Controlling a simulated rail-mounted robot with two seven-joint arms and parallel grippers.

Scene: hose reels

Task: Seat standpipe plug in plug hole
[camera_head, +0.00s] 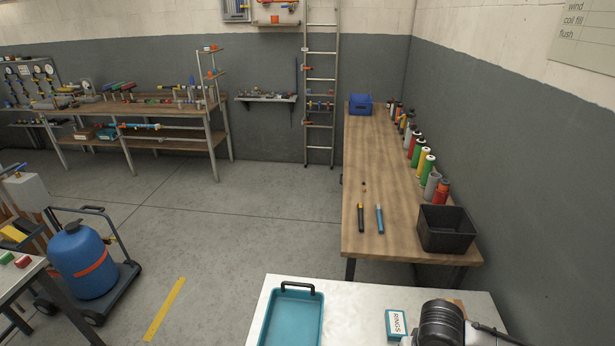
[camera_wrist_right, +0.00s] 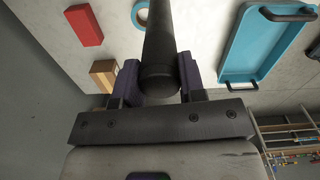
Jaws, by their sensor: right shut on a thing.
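My right gripper (camera_wrist_right: 160,84) shows in the right wrist view, with its two purple-padded fingers shut on a dark grey cylinder (camera_wrist_right: 160,45). The cylinder runs up out of the top of that view, and its rounded near end sits between the fingers. It may be the standpipe plug, but its far end is out of the picture. I cannot make out a plug hole in either view. My left gripper is not in view.
A teal tray (camera_head: 265,325) with a black handle and a RINGS box (camera_head: 396,325) are on the pale table (camera_head: 350,300). In the wrist view, a red block (camera_wrist_right: 84,25), a brown box (camera_wrist_right: 104,75) and a blue ring (camera_wrist_right: 137,14) lie nearby. A wooden bench (camera_head: 375,180) stands beyond.

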